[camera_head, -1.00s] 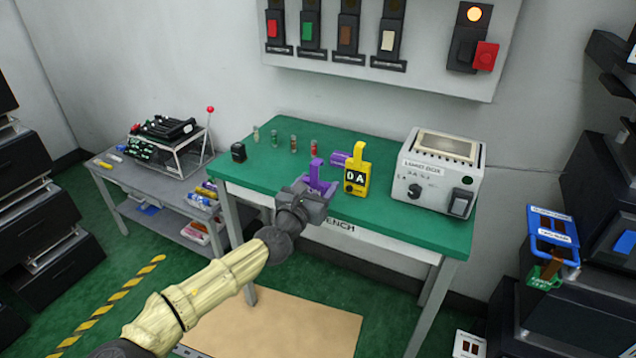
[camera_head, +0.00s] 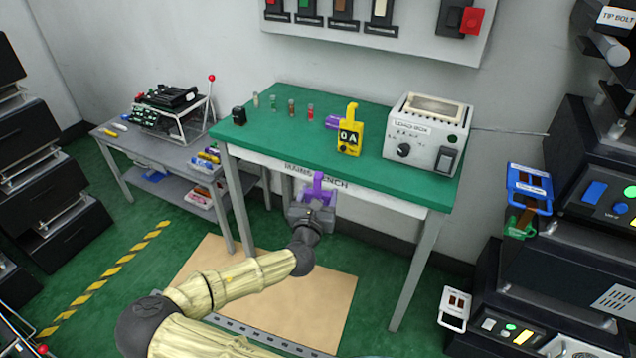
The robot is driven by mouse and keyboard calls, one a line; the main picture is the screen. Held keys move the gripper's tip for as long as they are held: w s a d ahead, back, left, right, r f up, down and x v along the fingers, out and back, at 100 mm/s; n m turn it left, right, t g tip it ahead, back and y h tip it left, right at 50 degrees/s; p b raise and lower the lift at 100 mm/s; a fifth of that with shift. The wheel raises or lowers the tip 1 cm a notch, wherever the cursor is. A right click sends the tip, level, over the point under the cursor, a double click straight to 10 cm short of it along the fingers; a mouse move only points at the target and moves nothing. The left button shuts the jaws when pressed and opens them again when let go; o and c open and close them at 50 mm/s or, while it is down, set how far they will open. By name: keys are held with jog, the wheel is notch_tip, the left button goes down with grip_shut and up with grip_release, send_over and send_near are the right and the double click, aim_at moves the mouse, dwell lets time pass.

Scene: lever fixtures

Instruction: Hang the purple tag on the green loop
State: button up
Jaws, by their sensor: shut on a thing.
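The purple tag (camera_head: 318,187) is in my gripper (camera_head: 314,208), with its narrow upright part pointing up. My gripper is shut on it, in front of the green bench's front edge and below the bench top. The jaws hide the tag's lower part. A green loop-like piece (camera_head: 519,225) shows at the right, just below a blue frame (camera_head: 530,190) on the dark equipment. It is small, and its opening is hard to make out. My gripper is well to the left of it and apart from it.
A white holder (camera_head: 454,308) is low at the right. Open floor lies between the bench and the dark equipment (camera_head: 510,280).

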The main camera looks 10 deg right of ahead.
jog(key=s+f+n+t+y+p, duration=0.1)
jog(key=s+n+y+p, duration=0.4)
jog(key=p, duration=0.9)
jog(key=s+f+y, duration=0.1)
jog(key=y, duration=0.1)
jog(key=shift+s+a+t+y, duration=0.2)
jog(key=shift+s+t+y, duration=0.1)
jog(key=shift+t, duration=0.1)
